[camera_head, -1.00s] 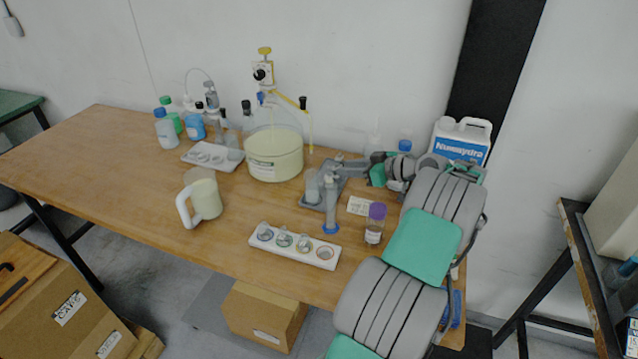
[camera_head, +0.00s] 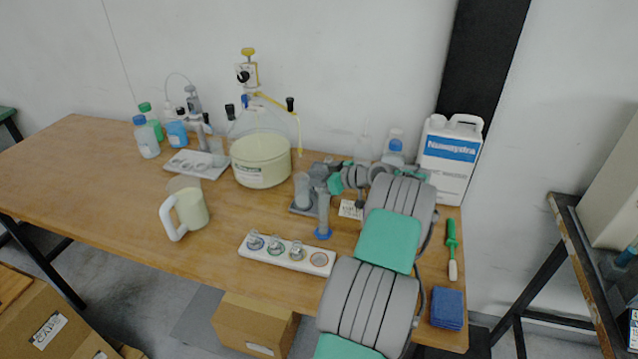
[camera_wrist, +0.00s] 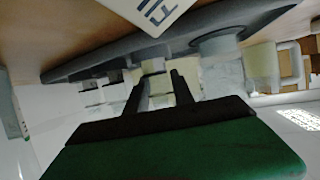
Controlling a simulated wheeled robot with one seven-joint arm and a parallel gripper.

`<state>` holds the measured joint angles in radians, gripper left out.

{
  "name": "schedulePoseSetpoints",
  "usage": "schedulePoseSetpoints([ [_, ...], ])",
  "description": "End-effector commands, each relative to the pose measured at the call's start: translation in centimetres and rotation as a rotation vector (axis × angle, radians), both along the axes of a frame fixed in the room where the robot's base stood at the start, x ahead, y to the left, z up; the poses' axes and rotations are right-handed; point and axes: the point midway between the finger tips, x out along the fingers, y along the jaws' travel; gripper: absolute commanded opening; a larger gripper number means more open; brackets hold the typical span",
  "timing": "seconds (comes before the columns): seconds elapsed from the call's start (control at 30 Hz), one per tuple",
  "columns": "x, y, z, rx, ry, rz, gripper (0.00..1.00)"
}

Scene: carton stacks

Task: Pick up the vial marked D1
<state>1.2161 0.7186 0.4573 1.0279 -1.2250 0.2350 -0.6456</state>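A white rack (camera_head: 286,256) near the table's front edge holds several small clear vials, such as one vial (camera_head: 255,241) at its left end. Its right-end hole looks empty. No D1 marking can be read. My gripper (camera_wrist: 159,78) shows two dark fingers spread apart in the wrist view, with a blurred pale background between them and nothing clearly held. In the head view my arm reaches over the table's right part.
A white card (camera_head: 351,209) lies beside my arm. A large pale pot (camera_head: 261,162), a cream mug (camera_head: 187,210), a white jug (camera_head: 449,158), a green-handled tool (camera_head: 451,248) and blue pads (camera_head: 447,308) surround it. The table's left is clear.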

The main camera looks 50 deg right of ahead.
Motion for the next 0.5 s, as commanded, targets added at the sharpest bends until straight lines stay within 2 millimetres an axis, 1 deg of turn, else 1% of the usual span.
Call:
schedulePoseSetpoints([
  [0.07,-0.01,0.01,0.0,-0.001,0.0,0.0,0.29],
  [0.1,-0.01,0.03,0.0,-0.001,0.0,0.0,0.28],
  [0.43,-0.03,0.02,0.01,-0.001,0.0,0.0,0.01],
  [0.5,-0.03,0.02,0.01,-0.001,0.0,0.0,0.0],
])
